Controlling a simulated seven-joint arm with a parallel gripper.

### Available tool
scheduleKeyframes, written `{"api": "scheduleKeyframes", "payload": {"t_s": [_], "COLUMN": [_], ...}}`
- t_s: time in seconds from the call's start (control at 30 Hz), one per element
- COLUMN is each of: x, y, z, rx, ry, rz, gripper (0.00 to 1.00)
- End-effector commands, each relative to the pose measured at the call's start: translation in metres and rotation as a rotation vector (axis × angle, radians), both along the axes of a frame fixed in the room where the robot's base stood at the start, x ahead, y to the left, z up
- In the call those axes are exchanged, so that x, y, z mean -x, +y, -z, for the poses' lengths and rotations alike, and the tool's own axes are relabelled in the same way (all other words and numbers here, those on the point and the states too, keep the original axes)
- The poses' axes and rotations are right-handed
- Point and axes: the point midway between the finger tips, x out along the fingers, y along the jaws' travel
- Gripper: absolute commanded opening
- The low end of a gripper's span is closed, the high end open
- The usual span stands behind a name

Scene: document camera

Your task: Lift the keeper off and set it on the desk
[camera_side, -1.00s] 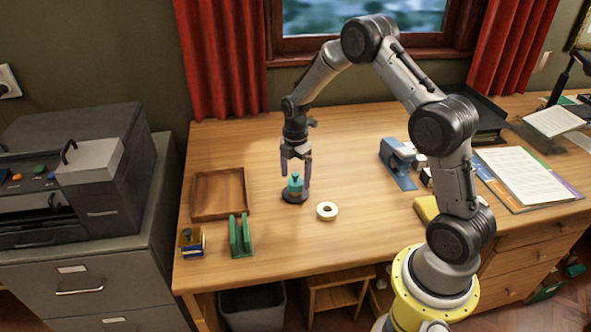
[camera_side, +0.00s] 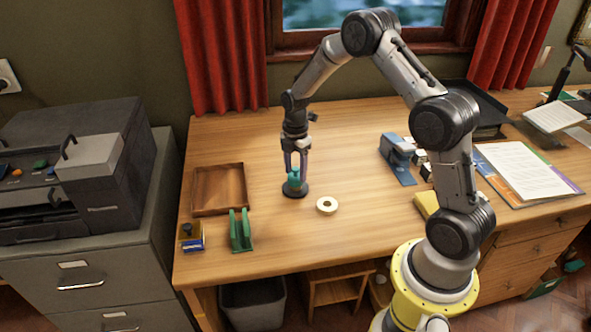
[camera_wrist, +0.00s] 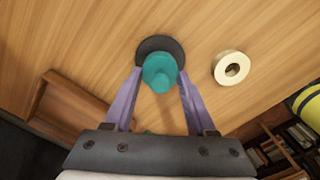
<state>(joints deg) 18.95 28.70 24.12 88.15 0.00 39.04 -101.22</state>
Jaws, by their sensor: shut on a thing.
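The keeper is a teal knobbed piece (camera_side: 294,181) on a dark round base (camera_side: 294,191) that stands on the desk (camera_side: 370,235). In the wrist view the teal keeper (camera_wrist: 160,72) sits over the dark base (camera_wrist: 150,50), between my fingertips. My gripper (camera_side: 295,172) points down from above and is shut on the keeper's upper part. The keeper looks upright and still at the base; I cannot tell whether there is a gap beneath it.
A cream ring (camera_side: 327,205) lies just right of the base. A wooden tray (camera_side: 219,210) is at the left, with a green upright holder (camera_side: 240,232) in front of it. A blue device (camera_side: 397,160) stands to the right. Desk between base and blue device is clear.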

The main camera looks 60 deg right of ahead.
Motion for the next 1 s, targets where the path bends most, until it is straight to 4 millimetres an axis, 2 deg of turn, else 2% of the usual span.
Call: {"api": "scheduleKeyframes", "payload": {"t_s": [1.0], "x": [-0.0002], "y": [0.0000], "z": [-0.0110], "rx": [0.000], "ry": [-0.001], "rz": [0.000], "gripper": [0.03]}}
